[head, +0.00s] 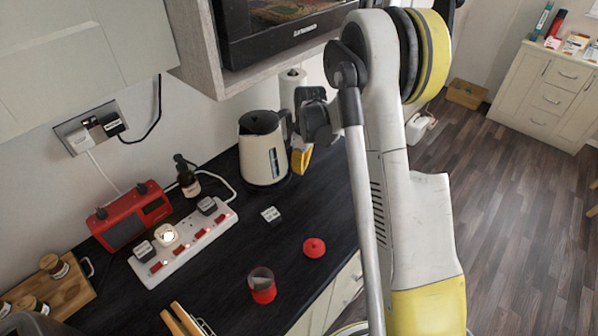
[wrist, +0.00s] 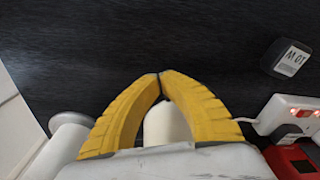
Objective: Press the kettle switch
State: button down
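The cream kettle (head: 263,158) stands upright on the black counter, with a dark lid and a dark water window on its front. Its dark handle is on the right side, partly behind my gripper. I cannot make out the switch. My gripper (head: 299,170) is just right of the kettle on the handle side; whether they touch is unclear. In the wrist view the yellow fingers (wrist: 160,76) meet at their tips, with nothing visible pinched there. A cream shape (wrist: 166,126) shows between the fingers farther back; I cannot tell what it is.
A white power strip (head: 185,245) with plugs, a dark bottle (head: 187,180) and a red radio (head: 132,218) are left of the kettle. A paper roll (head: 293,78) stands behind my gripper. A labelled black block (head: 270,214), red lid (head: 314,247) and red-based jar (head: 262,287) are nearer.

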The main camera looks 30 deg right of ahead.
jog(key=shift+f+b, duration=0.6)
jog(key=shift+f, duration=0.35)
jog(key=shift+r, duration=0.2)
jog(key=shift+s+d+r, duration=0.25)
jog(key=shift+s+d, duration=0.25)
jog(key=shift+s, duration=0.1)
jog(key=shift+s+d+r, duration=0.25)
jog(key=shift+s+d, duration=0.25)
jog(key=shift+s, duration=0.1)
jog(key=shift+w, duration=0.1)
notch_tip(320, 180, up, 8)
jog(key=shift+s+d+f, duration=0.2)
jog(key=shift+s+f, duration=0.05)
jog(key=shift+s, duration=0.05)
